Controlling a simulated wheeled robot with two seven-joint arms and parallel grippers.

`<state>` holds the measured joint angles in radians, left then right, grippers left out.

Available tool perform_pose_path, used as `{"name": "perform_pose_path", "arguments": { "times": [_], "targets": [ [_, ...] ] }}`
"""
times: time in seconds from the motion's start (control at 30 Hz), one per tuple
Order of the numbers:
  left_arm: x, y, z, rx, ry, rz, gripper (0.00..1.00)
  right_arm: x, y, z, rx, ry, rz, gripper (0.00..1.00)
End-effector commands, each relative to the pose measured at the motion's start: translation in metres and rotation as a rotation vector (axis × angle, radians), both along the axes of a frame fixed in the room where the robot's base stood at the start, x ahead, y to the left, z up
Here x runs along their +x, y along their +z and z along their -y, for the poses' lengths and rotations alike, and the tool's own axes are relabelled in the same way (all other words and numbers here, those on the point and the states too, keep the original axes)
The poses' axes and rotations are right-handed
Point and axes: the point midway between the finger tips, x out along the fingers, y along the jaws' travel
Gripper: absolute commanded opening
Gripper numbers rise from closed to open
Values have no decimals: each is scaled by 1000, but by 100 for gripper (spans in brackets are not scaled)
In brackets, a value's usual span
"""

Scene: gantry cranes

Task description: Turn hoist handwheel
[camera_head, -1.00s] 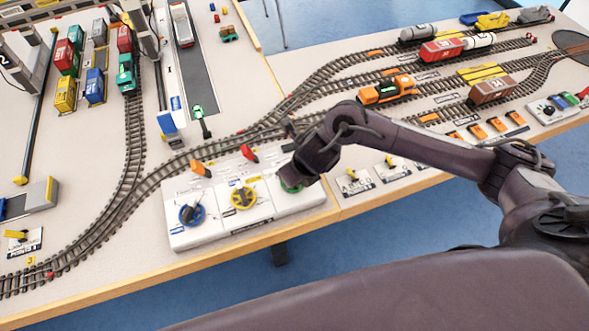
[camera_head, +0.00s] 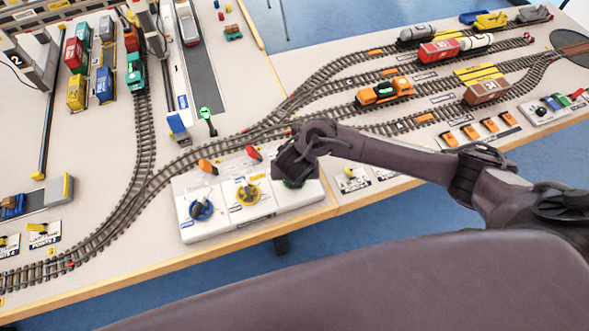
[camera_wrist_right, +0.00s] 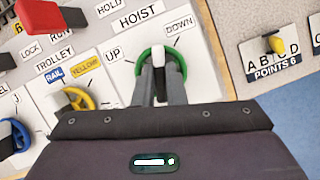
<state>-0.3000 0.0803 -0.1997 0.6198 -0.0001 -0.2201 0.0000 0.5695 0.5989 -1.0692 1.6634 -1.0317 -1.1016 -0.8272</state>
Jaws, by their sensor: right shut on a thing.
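The green hoist handwheel (camera_wrist_right: 181,68) is under the HOIST label at the right end of the white control panel (camera_head: 225,222). It has a white grip (camera_wrist_right: 158,57) at its top, between the UP and DOWN labels. My right gripper (camera_wrist_right: 160,75) is shut at the wheel, its two fingers reaching inside the green ring on either side of the grip. In the head view my right gripper (camera_head: 292,182) hides most of the wheel. My left gripper is not in view.
The yellow trolley wheel (camera_head: 247,194) and blue wheel (camera_head: 201,208) are to the left on the panel. Red (camera_head: 254,153) and orange levers (camera_head: 208,167) stand behind them. Tracks run close behind the panel. A POINTS 6 switch (camera_wrist_right: 276,44) is to the right.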

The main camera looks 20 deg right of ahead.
Motion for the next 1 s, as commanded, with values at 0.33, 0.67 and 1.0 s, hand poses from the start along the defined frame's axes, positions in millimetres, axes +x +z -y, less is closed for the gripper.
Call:
{"name": "perform_pose_path", "arguments": {
  "times": [0.33,0.67,1.0],
  "targets": [
    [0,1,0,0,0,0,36,2,2,0,0,-12,5,0],
    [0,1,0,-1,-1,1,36,1,1,0,0,-10,3,33],
    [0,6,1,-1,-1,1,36,-3,11,-2,2,-8,1,33]
  ]
}}
